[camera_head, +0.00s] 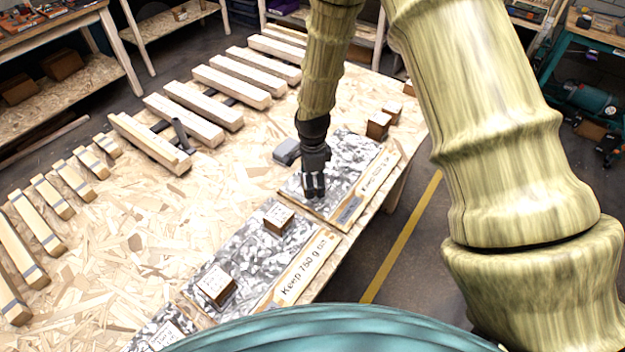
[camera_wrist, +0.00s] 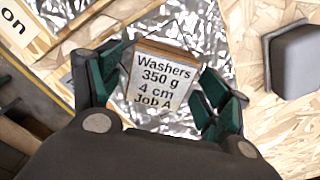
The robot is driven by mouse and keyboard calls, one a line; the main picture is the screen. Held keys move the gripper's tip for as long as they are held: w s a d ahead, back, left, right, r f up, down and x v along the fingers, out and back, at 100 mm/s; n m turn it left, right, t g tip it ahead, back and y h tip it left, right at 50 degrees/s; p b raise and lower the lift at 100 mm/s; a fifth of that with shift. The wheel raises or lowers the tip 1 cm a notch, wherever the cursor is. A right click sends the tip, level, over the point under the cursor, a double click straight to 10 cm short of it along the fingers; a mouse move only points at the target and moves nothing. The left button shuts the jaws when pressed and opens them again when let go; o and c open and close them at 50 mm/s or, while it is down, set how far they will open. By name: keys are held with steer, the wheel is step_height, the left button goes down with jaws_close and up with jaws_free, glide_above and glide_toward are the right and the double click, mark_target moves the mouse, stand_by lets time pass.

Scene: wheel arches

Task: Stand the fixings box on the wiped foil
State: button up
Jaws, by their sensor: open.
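My gripper (camera_head: 313,187) is low over the far foil sheet (camera_head: 345,150) at the table's right edge. In the wrist view its fingers (camera_wrist: 160,92) are open, one on each side of a small box (camera_wrist: 163,75) labelled "Washers 350 g 4 cm Job A". Foil shows around that box. In the head view the gripper mostly hides it. A middle foil sheet (camera_head: 240,257) carries a brown box (camera_head: 278,217) and a white-topped box (camera_head: 215,287). A near foil sheet (camera_head: 140,338) is partly cut off. I cannot tell which foil is wiped.
Printed cardboard strips (camera_head: 300,272) edge the foils, one reading "Keep 750 g". A grey block (camera_head: 287,151) sits left of my gripper and shows in the wrist view (camera_wrist: 292,60). Brown blocks (camera_head: 378,125) stand behind. Wooden bars (camera_head: 232,80) fill the left side.

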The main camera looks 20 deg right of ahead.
step_height(320, 180, up, 12)
steer(key=b, duration=0.3)
stand_by(0.5)
